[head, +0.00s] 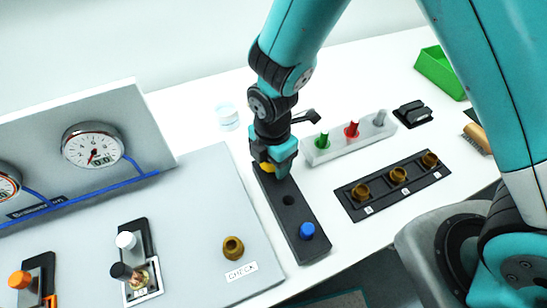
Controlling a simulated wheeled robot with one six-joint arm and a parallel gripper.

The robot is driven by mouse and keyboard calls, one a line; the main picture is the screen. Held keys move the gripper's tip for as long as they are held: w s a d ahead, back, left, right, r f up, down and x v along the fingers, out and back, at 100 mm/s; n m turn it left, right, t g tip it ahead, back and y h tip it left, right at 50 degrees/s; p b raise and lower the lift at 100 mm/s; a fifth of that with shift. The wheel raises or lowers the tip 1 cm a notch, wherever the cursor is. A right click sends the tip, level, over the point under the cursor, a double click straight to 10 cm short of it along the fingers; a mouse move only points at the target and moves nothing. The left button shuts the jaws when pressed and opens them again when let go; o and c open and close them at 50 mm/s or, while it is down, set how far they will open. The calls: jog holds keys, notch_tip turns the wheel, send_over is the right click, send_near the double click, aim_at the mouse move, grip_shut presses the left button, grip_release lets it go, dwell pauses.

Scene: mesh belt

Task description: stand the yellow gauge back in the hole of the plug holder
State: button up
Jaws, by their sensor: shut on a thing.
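The dark plug holder (316,250) is a long block lying at a slant in the middle of the table. It has an empty round hole (288,199) near its middle and a blue plug (307,231) standing at its near end. My gripper (273,169) is over the far end of the holder, pointing down, shut on the yellow gauge (266,167). Only a small yellow part shows at the jaws. The gripper hides the holder's far end, and I cannot tell whether the gauge's lower end is in a hole there or above it.
A white rack (318,156) with green, red and grey plugs stands right of the gripper. A black strip (380,207) with brass fittings lies nearer. A grey panel (205,205) with a brass fitting (233,247) is at left. A clear jar (227,116) stands behind.

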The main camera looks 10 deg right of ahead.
jog(key=shift+f+b, duration=0.4)
jog(key=shift+f, duration=0.2)
jog(key=o, duration=1.2)
notch_tip(320, 180, up, 18)
jog(key=shift+f+b, duration=0.2)
jog(key=shift+b, duration=0.7)
jog(key=s+d+r+m+y, duration=0.1)
jog(key=s+d+r+m, duration=0.1)
jog(key=s+m, duration=0.2)
jog(key=s+d+r+m+y, duration=0.1)
jog(key=s+d+r+m, duration=0.1)
jog(key=s+m, duration=0.3)
jog(key=s+d+r+m+y, duration=0.1)
jog(key=s+d+m+y, duration=0.1)
jog(key=s+m, duration=0.3)
jog(key=shift+d+r+m, duration=0.1)
jog(key=shift+r+m, duration=0.1)
jog(key=shift+m, duration=0.5)
jog(key=shift+d+r+m, duration=0.1)
jog(key=shift+r+m, duration=0.1)
jog(key=shift+m, duration=0.5)
